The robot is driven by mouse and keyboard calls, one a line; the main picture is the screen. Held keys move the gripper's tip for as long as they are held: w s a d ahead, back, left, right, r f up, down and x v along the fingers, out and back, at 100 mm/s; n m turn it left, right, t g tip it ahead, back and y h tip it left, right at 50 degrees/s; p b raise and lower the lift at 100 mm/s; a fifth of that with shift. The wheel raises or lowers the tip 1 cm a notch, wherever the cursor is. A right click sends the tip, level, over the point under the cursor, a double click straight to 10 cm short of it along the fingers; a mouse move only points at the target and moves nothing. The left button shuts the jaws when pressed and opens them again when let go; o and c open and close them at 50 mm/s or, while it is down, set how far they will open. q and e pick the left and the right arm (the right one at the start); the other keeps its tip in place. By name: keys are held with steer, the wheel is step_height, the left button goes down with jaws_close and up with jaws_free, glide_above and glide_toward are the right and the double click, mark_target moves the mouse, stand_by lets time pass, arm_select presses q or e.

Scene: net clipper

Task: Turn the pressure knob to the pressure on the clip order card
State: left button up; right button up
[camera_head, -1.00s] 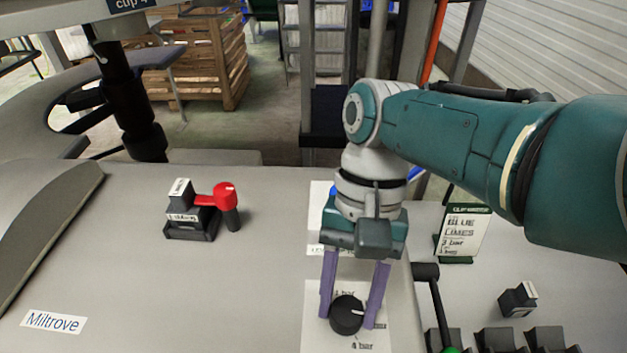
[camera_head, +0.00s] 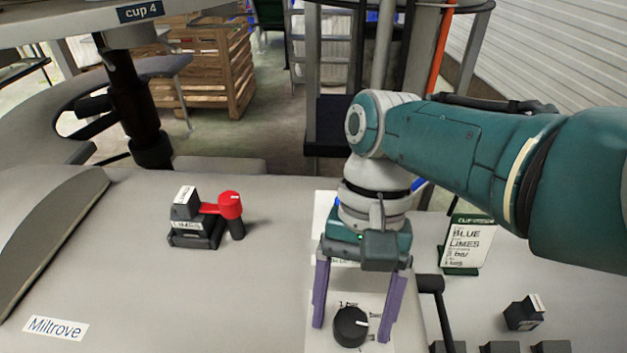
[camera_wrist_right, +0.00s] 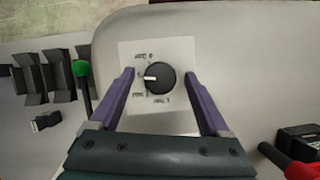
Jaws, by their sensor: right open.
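The pressure knob (camera_head: 350,327) is a round black dial with a white pointer, on a white scale plate (camera_head: 378,310). In the head view the pointer aims right; in the wrist view the knob (camera_wrist_right: 160,78) shows its pointer aiming left, towards a small mark. Most scale labels are too small to read. My right gripper (camera_head: 351,332) is open, pointing down, with one purple finger on each side of the knob and gaps between. The clip order card (camera_head: 470,244) stands upright at the right, reading "BLUE LIMES" and, blurrily, "3 bar". My left gripper is not in view.
Black blocks (camera_head: 523,312) lie farther right. A black device with a red-ended handle (camera_head: 230,205) is at left. The panel between it and the plate is clear.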

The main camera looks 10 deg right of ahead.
steer(key=p+v, duration=0.2)
steer(key=v, duration=0.8)
steer(key=shift+p, duration=0.3)
steer(key=shift+s+f, duration=0.1)
